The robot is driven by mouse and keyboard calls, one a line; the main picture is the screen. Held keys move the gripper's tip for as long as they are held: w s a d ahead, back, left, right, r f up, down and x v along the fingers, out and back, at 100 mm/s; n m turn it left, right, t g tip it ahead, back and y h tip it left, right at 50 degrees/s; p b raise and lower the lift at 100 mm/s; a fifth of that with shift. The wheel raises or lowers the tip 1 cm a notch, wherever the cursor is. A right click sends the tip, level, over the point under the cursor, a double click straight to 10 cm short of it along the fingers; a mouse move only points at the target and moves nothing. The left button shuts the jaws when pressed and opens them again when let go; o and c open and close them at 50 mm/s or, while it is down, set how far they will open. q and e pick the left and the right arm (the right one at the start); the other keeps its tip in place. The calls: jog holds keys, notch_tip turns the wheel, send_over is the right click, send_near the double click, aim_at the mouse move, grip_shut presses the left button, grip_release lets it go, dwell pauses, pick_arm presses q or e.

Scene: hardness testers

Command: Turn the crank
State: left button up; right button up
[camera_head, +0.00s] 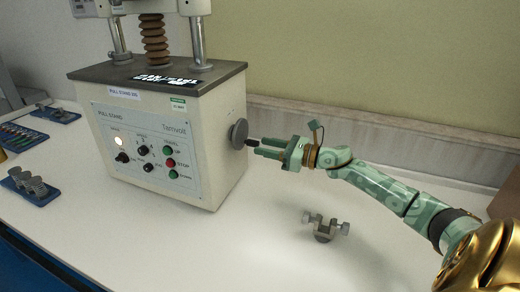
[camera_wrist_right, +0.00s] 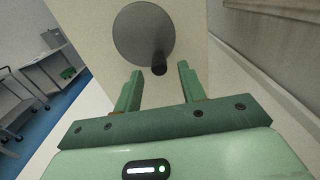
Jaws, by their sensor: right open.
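The crank is a grey disc (camera_head: 239,134) with a short black handle (camera_head: 253,142) on the right side of the cream pull stand (camera_head: 165,150). In the right wrist view the disc (camera_wrist_right: 143,33) is ahead, with the handle (camera_wrist_right: 159,64) sticking out toward me. My right gripper (camera_head: 262,148) is open, its green fingers pointing at the handle. In the wrist view the handle appears in the gap between the fingertips (camera_wrist_right: 160,70). I cannot tell whether either finger touches it. My left gripper is not in view.
A small metal clamp (camera_head: 325,226) lies on the white table (camera_head: 265,250) below my right arm. Blue trays (camera_head: 38,194) with metal parts are at the left. The wall (camera_head: 400,135) runs behind the table. The table right of the stand is mostly clear.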

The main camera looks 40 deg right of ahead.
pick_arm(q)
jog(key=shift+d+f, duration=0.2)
pick_arm(e)
jog(key=shift+x, duration=0.95)
jog(key=shift+c, duration=0.3)
grip_shut()
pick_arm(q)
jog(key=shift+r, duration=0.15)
pick_arm(e)
jog(key=shift+a+m, duration=0.1)
jog(key=shift+m, duration=0.2)
